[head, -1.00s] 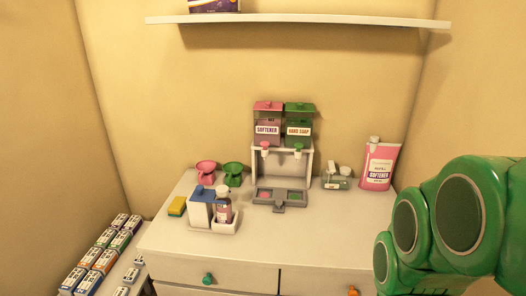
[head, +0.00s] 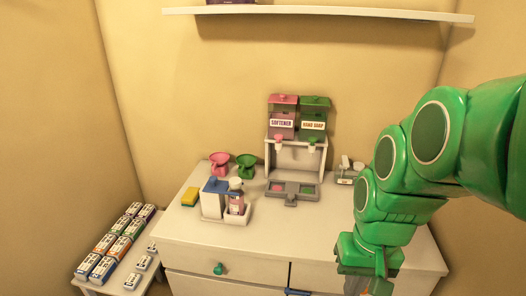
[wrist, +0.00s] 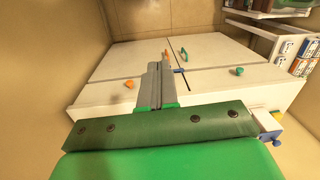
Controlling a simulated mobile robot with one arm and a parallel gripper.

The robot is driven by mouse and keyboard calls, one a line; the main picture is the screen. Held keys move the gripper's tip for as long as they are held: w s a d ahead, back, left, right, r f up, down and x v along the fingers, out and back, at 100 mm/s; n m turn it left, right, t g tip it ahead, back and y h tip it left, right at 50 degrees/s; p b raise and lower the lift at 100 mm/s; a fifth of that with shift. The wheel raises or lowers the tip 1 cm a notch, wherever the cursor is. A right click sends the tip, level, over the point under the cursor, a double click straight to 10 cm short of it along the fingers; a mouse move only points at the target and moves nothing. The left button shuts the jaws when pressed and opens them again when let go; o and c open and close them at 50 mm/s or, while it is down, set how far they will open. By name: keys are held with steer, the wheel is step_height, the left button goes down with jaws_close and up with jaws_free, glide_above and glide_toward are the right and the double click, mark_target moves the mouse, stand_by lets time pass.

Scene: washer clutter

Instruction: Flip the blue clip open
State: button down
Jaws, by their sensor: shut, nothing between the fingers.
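The blue clip (head: 298,292) shows at the very bottom edge of the head view, by the dark vertical gap in the cabinet front, and is partly cut off. In the wrist view the blue clip (wrist: 180,71) is a small piece at that gap, close to the right of my fingers in the picture. Whether its flap is closed is too small to tell. My gripper (wrist: 164,66) is shut and empty, its grey fingers together and pointing at the cabinet front. Contact with the clip cannot be made out. In the head view my gripper is mostly cut off at the lower right.
The white cabinet (head: 225,250) has a teal knob (head: 218,268) on its left drawer; an orange knob (wrist: 128,83) shows in the wrist view. Dispensers (head: 298,118) and a bottle caddy (head: 228,213) stand on top. A low rack with several boxes (head: 112,240) stands left.

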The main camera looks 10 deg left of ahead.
steer(key=w+a+r+n+t+y, duration=0.1)
steer(key=w+a+r+t+y, duration=0.1)
steer(key=w+a, duration=2.8)
steer(key=w+t+y, duration=0.1)
steer(key=w+y, duration=0.1)
steer(key=w, duration=0.2)
steer(key=shift+w+a+r+n+t+y, duration=0.15)
steer(key=shift+a+r+n+t+y, duration=0.05)
steer(key=shift+r+n+t+y, duration=0.2)
steer(key=shift+a+f, duration=0.1)
steer(key=shift+f, duration=0.1)
glide_toward(208, 185)
steer(key=w+f, duration=0.1)
steer(key=w+d+f, duration=0.1)
steer(key=f, duration=0.1)
steer(key=shift+w+f, duration=0.1)
steer(key=shift+w, duration=0.25)
steer(key=shift+a, duration=2.8)
